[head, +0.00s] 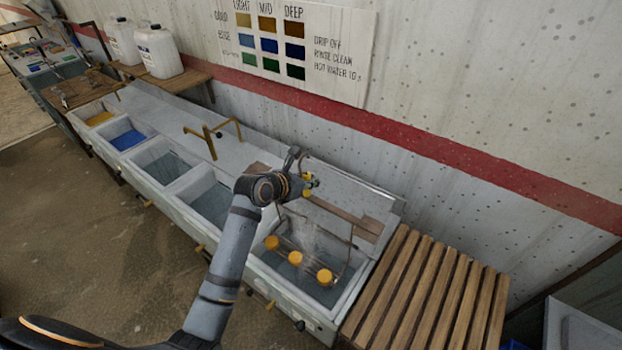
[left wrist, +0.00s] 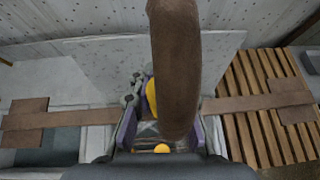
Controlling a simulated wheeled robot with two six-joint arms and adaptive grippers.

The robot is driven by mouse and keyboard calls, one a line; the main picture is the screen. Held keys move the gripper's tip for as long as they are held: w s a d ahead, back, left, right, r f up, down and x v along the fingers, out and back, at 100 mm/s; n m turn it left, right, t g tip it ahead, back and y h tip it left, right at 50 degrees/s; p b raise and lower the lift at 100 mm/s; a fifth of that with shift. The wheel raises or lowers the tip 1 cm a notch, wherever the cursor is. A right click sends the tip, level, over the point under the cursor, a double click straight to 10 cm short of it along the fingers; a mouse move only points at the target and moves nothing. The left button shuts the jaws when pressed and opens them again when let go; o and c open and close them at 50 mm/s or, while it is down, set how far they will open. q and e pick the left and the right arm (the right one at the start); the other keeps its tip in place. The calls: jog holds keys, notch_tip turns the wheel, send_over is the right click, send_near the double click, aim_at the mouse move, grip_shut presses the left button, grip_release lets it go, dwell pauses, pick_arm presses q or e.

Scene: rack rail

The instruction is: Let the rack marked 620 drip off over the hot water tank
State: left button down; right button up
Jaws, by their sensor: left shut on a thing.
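My left gripper (head: 306,186) is above the rightmost tank (head: 337,304), shut on the rack. The rack has a brown wooden bar (head: 343,214) with wide ends, thin wire sides and a row of three yellow discs (head: 295,258) below. The discs hang over the tank's grey-blue water; I cannot tell whether their lower edges touch it. In the left wrist view the bar (left wrist: 255,102) runs across behind the fingers, and a thick brown curved piece (left wrist: 175,70) hides much of the grip. No 620 mark is readable. My right gripper is not in view.
A slatted wooden bench (head: 425,295) adjoins the tank on the right. More basins run left, one with blue liquid (head: 128,139) and one yellow (head: 98,118). A brass tap (head: 209,142) stands behind them. A colour chart (head: 290,45) hangs on the wall.

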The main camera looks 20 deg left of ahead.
pick_arm(q)
notch_tip(320, 180, down, 18)
jog(key=b, duration=0.6)
jog(key=shift+f, duration=0.1)
dwell(0.4)
notch_tip(320, 180, up, 7)
jog(key=p, duration=0.7)
notch_tip(320, 180, up, 11)
jog(key=shift+b, duration=0.45)
dwell(4.2)
